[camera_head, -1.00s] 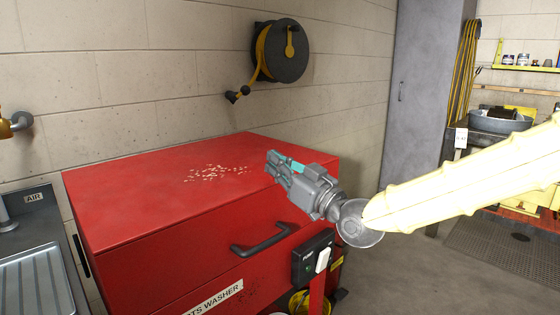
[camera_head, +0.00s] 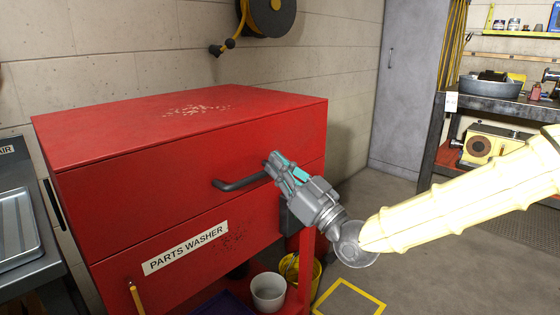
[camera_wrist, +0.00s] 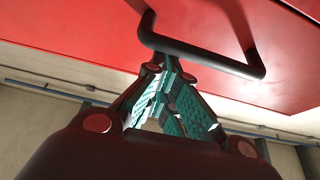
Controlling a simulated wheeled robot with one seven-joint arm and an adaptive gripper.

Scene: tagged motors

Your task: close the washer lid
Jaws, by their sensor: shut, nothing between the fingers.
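The red parts washer (camera_head: 215,240) stands against the wall. Its red lid (camera_head: 130,150) lies down over the body, with a thin seam below its front face and no clear gap. The dark lid handle (camera_head: 240,182) is on the lid's front; it also shows in the wrist view (camera_wrist: 205,58). My gripper (camera_head: 272,160) is shut and empty at the right end of the handle. In the wrist view its fingertips (camera_wrist: 160,66) are close to the handle's bar; I cannot tell whether they touch. My gripper hides a little of the lid's front.
A white bucket (camera_head: 268,292) and a yellow bucket (camera_head: 290,268) are below the washer's front right. A hose reel (camera_head: 268,15) hangs on the wall behind. Floor is free to the right, before the grey cabinet (camera_head: 410,90).

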